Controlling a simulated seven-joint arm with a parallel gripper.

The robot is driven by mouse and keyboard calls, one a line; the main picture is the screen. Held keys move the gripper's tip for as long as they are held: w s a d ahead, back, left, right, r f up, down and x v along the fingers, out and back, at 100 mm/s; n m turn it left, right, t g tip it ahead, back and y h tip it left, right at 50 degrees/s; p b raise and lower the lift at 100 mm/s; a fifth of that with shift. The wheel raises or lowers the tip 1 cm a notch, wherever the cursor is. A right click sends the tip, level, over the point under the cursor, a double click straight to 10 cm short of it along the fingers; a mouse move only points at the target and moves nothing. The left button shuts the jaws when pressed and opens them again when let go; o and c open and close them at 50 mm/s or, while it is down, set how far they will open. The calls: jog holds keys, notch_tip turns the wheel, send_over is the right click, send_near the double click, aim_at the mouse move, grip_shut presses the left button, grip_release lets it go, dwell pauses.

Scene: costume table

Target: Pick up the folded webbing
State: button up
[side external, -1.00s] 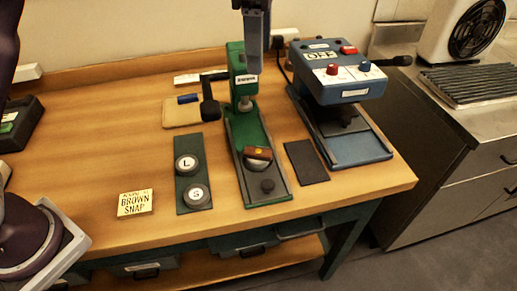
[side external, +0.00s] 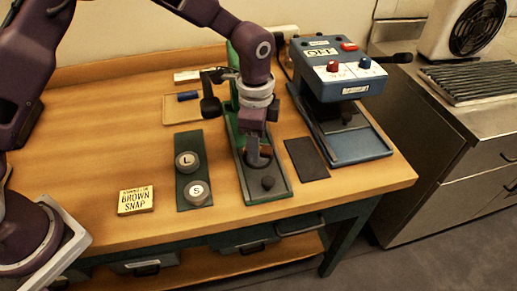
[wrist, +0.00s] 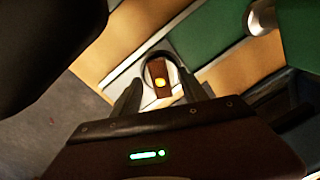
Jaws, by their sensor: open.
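The folded webbing (wrist: 160,78) is a small brown piece with a bright yellow round spot. It sits on a round die of the green press (side external: 280,186). In the wrist view it lies between the fingers of my gripper (wrist: 160,90), which are apart on its two sides. In the side view my gripper (side external: 258,158) points down over the press bed and hides most of the webbing. I cannot tell whether either finger touches it.
A blue control box (side external: 343,75) stands right of the press, with a dark pad (side external: 306,158) between. The left table surface is clear.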

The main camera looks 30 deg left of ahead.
jog(key=shift+f, duration=0.4)
grip_shut()
jog(key=shift+r, duration=0.15)
